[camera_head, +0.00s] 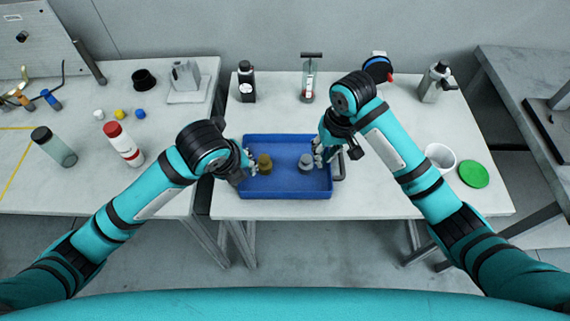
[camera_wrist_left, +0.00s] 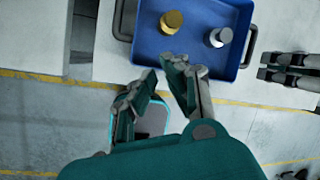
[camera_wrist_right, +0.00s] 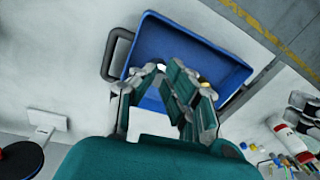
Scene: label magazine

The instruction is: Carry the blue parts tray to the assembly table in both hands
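The blue parts tray (camera_head: 286,186) lies flat on the middle table, near its front edge. It holds a brass part (camera_head: 264,163) and a grey metal part (camera_head: 306,163). My right gripper (camera_head: 321,154) is over the tray's right end, near the right handle (camera_head: 340,165). The left handle is hidden by my arm in the head view.
A dark bottle (camera_head: 246,82), a clear dispenser (camera_head: 309,78) and a grey bottle (camera_head: 435,82) stand along the back.

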